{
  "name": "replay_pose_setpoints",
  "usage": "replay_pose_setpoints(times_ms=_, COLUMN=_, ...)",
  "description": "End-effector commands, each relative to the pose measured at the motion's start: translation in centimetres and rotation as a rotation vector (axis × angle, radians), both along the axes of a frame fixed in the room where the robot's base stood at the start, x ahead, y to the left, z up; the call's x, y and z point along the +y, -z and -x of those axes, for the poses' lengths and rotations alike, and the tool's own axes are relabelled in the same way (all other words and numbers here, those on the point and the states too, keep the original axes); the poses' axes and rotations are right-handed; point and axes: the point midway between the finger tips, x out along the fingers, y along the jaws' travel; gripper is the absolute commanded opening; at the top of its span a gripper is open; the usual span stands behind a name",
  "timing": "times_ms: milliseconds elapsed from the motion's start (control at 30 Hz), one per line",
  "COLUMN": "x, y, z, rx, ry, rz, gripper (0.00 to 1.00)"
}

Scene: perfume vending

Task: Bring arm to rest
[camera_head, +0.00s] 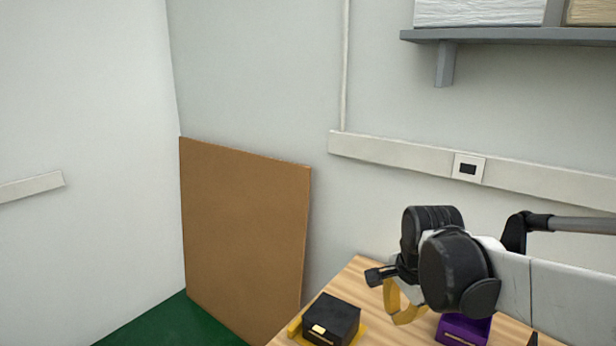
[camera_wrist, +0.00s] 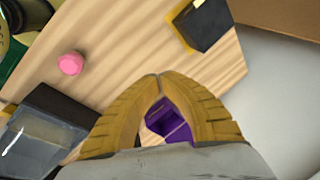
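My arm reaches in from the right in the head view, with my gripper (camera_head: 404,308) above the wooden table (camera_head: 350,277). In the wrist view the two yellow fingers of my gripper (camera_wrist: 160,77) meet at their tips, with nothing visible held between them. A purple box (camera_wrist: 166,118) shows through the gap behind the fingers. In the head view the purple box (camera_head: 463,331) stands on the table, just right of the gripper and partly hidden by my arm.
A black box (camera_head: 331,318) on a yellow base stands at the table's left edge. The wrist view also shows a pink object (camera_wrist: 70,63) and a dark clear-sided case (camera_wrist: 42,133). A brown board (camera_head: 245,240) leans on the wall. A grey shelf (camera_head: 510,36) hangs upper right.

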Motion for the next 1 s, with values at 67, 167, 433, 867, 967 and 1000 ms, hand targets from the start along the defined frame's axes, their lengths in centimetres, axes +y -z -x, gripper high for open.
replay_pose_setpoints(times_ms=67, x=-0.2, y=-1.1, z=3.0, rx=-0.051, ry=-0.165, rz=0.055, gripper=0.00)
replay_pose_setpoints(times_ms=167, x=-0.4, y=-1.9, z=6.4, rx=-0.120, ry=-0.386, rz=0.143, gripper=0.00)
replay_pose_setpoints(times_ms=433, x=-0.7, y=-1.2, z=13.3, rx=-0.257, ry=-0.872, rz=0.405, gripper=0.00)
replay_pose_setpoints(times_ms=867, x=-0.8, y=-0.4, z=15.0, rx=-0.292, ry=-1.027, rz=0.509, gripper=0.00)
replay_pose_setpoints(times_ms=967, x=-0.8, y=-0.4, z=15.0, rx=-0.292, ry=-1.027, rz=0.509, gripper=0.00)
replay_pose_setpoints(times_ms=1000, x=-0.8, y=-0.4, z=15.0, rx=-0.292, ry=-1.027, rz=0.509, gripper=0.00)
